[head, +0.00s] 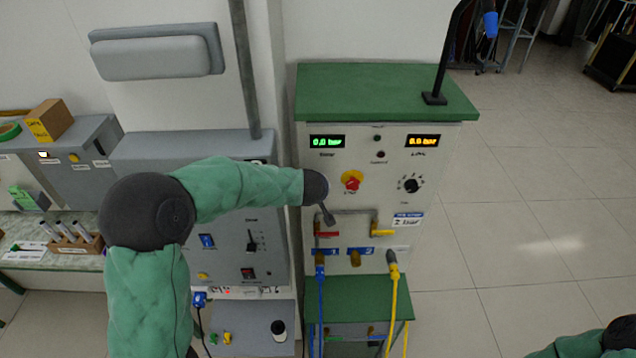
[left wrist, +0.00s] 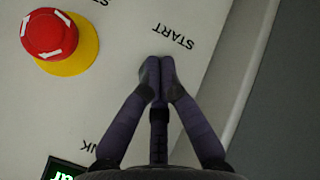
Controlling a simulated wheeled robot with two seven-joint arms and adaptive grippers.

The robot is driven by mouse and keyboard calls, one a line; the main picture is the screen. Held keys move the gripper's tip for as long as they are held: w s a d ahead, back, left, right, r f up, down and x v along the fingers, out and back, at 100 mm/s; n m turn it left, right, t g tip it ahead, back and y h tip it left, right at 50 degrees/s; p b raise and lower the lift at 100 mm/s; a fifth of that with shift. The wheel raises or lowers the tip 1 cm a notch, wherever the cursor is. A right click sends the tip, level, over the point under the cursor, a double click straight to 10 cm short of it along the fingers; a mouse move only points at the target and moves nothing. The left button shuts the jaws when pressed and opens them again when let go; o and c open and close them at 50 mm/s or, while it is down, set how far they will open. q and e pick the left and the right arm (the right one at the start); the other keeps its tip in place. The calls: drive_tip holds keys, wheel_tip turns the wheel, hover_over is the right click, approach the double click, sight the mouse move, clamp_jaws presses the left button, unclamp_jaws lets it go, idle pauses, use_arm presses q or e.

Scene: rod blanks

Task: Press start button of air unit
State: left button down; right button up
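The air unit (head: 440,170) is a pale panel cabinet with a green top, right of centre in the head view. My left gripper (head: 330,219) is in front of the panel's left part, below and left of the red emergency stop (head: 351,181). In the left wrist view, its two fingertips (left wrist: 158,63) are together and empty, beside the printed START label (left wrist: 174,36). I see no start button; the fingers may hide it. Whether the tips touch the panel I cannot tell. My right gripper is not in view.
The emergency stop also shows in the left wrist view (left wrist: 50,33), on a yellow base. A black knob (head: 411,184) is right of it. Below are pipes and blue (head: 320,290) and yellow hoses (head: 393,290). A grey machine (head: 190,146) stands left.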

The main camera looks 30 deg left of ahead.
use_arm(q)
drive_tip(key=shift+w+a, duration=0.1)
idle(0.6)
drive_tip(key=shift+s+d, duration=0.4)
drive_tip(key=shift+s, duration=0.25)
drive_tip(key=s+d, duration=0.1)
drive_tip(key=s, duration=0.2)
drive_tip(key=s+d, duration=0.1)
drive_tip(key=shift+s+d, duration=0.15)
drive_tip(key=shift+d, duration=0.2)
idle(0.7)
